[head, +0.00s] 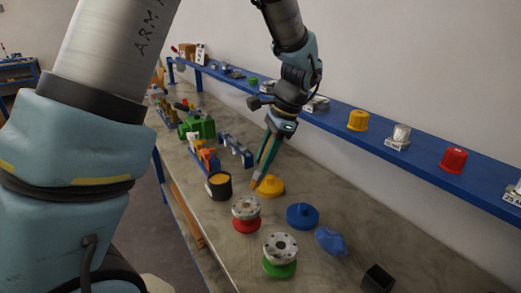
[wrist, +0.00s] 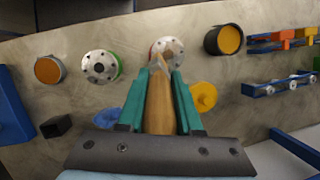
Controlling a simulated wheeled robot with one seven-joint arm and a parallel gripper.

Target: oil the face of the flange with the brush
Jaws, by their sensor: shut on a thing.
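My gripper (head: 270,150) has green fingers shut on a brush (head: 262,166) with a wooden-coloured body, pointing down. In the wrist view the brush (wrist: 159,105) sits between the fingers, its tip overlapping a grey flange face. Two vessels have grey bolt-holed flange faces: one with a red base (head: 246,213), one with a green base (head: 280,254). Which flange is meant, and whether the bristles carry oil, I cannot tell.
A blue flanged piece (head: 302,216), a blue crumpled item (head: 331,241) and a black open box (head: 378,279) lie right of the vessels. Blue racks (head: 236,150) and a green machine (head: 197,125) stand behind. A blue shelf (head: 335,119) runs along the wall.

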